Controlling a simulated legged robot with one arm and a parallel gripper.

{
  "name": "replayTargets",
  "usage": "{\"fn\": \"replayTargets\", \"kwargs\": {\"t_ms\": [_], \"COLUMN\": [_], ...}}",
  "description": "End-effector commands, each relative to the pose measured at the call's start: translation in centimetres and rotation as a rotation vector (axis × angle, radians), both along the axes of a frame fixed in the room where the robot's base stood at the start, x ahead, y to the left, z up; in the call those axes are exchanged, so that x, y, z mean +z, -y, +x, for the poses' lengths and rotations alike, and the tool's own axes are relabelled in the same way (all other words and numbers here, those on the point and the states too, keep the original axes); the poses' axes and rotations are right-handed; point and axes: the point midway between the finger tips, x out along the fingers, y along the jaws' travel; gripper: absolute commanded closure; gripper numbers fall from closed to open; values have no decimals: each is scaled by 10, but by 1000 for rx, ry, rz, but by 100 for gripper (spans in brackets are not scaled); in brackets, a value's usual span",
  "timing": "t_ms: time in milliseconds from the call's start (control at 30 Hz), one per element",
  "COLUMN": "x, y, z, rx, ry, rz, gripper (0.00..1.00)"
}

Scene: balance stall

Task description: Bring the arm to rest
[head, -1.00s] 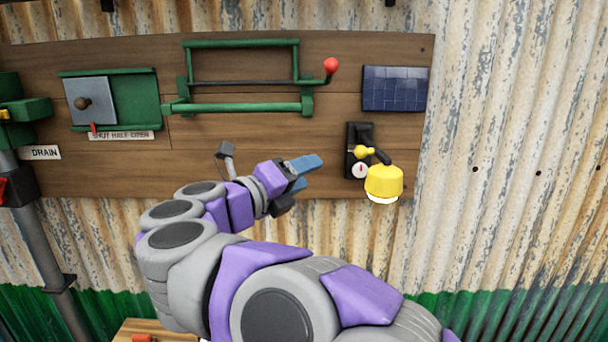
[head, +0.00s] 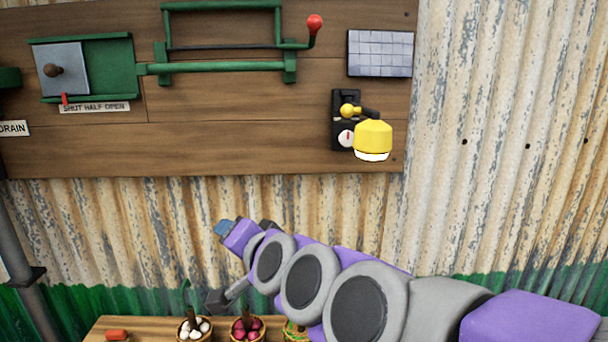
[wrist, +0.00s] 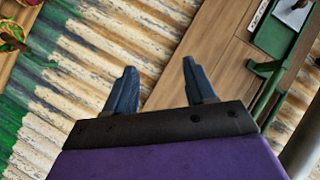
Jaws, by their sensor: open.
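My gripper (head: 222,229) is in front of the corrugated wall, below the wooden board and above the table with baskets. In the wrist view my gripper (wrist: 158,88) shows its two blue fingers spread apart with nothing between them. In the head view the fingers are small and partly hidden by my wrist. My purple and grey arm reaches in from the lower right, folded low across the picture.
The wooden board (head: 220,145) carries a slide hatch (head: 62,70), a green frame with a red-knobbed lever (head: 314,24), a blue panel (head: 380,53) and a yellow lamp (head: 373,137). Baskets of vegetables (head: 247,328) stand on a table (head: 95,334) below. A grey pipe (head: 15,245) runs at left.

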Motion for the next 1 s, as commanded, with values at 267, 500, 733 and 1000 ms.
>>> {"fn": "replayTargets", "kwargs": {"t_ms": [267, 500, 733, 1000], "x": [-161, -264, -316, -325], "y": [80, 167, 233, 254], "z": [-84, -180, -275, -313], "rx": [161, 263, 336, 365], "ry": [-289, -617, -927, -1049], "rz": [-446, -717, -853, -885], "gripper": [45, 45, 45, 45]}}
